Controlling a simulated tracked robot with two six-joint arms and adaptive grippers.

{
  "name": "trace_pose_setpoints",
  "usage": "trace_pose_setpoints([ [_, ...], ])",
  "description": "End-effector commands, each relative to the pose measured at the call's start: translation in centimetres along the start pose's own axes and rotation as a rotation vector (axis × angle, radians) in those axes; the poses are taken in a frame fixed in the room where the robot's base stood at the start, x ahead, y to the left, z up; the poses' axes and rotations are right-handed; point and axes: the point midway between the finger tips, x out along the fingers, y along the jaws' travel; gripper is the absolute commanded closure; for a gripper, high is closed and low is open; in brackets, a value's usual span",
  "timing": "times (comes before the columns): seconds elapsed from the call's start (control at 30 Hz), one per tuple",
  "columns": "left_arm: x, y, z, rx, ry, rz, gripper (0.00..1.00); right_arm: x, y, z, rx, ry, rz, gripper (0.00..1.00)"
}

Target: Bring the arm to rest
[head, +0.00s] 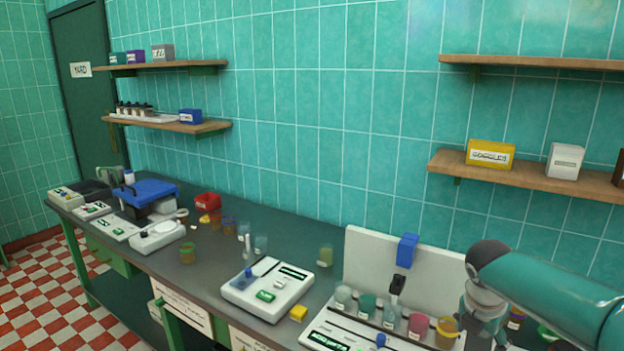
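My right arm (560,290) comes in from the lower right, with a teal link and a dark grey joint. From that joint a grey part drops toward the bottom edge, in front of the right end of a row of cups. I see no fingers on it, so my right gripper is not visible. My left arm and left gripper are not in view.
Shelves hold a yellow box (490,154) and others.

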Motion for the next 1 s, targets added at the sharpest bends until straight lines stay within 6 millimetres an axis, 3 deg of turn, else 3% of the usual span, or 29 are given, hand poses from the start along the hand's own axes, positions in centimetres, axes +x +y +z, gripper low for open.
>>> trace_pose_setpoints([
  [0.37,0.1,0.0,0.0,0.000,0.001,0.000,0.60,7.9,2.0,-8.3,0.274,0.182,0.039,0.29],
  [0.47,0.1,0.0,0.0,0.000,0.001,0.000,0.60,10.6,2.2,-11.9,0.407,0.261,0.035,0.29],
  [0.57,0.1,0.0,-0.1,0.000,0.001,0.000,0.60,13.9,1.9,-17.0,0.608,0.368,0.004,0.29],
  [0.7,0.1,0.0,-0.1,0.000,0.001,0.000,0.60,18.4,-0.5,-26.3,1.051,0.538,-0.125,0.29],
  [0.8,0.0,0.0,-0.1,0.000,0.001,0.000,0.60,20.2,-2.8,-31.6,1.387,0.606,-0.249,0.29],
  [1.0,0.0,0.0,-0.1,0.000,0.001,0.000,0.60,21.6,-7.7,-38.3,1.915,0.606,-0.475,0.29],
])
